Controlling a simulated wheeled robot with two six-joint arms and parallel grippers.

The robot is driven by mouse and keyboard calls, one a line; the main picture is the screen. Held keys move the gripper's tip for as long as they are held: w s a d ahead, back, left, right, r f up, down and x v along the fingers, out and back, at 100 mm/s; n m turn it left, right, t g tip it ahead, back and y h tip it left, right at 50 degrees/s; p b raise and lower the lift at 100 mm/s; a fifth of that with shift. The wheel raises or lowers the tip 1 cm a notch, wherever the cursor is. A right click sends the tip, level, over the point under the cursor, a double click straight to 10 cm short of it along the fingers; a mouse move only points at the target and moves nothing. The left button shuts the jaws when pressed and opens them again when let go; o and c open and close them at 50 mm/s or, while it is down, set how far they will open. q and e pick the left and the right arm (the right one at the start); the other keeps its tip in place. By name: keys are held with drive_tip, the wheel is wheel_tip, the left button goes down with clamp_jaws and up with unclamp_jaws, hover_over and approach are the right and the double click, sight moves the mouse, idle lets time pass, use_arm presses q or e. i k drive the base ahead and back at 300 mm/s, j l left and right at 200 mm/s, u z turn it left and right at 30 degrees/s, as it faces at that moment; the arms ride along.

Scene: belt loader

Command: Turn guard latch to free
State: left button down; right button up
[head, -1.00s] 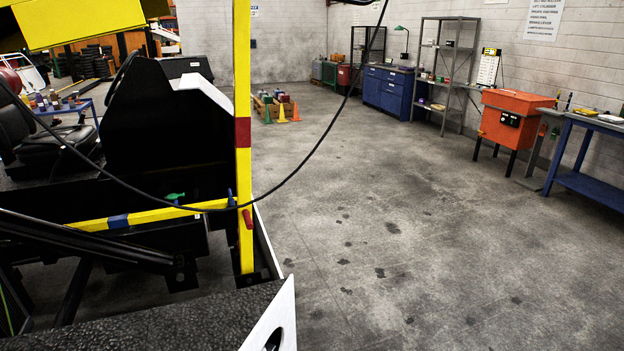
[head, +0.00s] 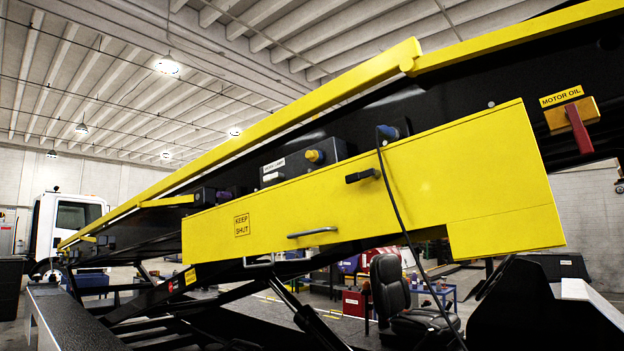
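The long yellow guard panel (head: 290,205), marked "KEEP SHUT", lies along the side of the sloping black belt boom. A small black latch-like handle (head: 362,175) sits at the guard's upper edge, roughly level. I cannot tell whether it is locked or free. A grey bar handle (head: 312,232) is on the guard's lower part. The guard lies against the boom. Neither of my grippers is in the head view.
A black cable (head: 395,215) hangs down in front of the guard from a blue plug. A red lever (head: 579,130) on a yellow block is under the "MOTOR OIL" label. A black seat (head: 390,285) stands below the boom.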

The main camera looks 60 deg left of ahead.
sight(372, 173)
drive_tip(key=u, duration=1.5)
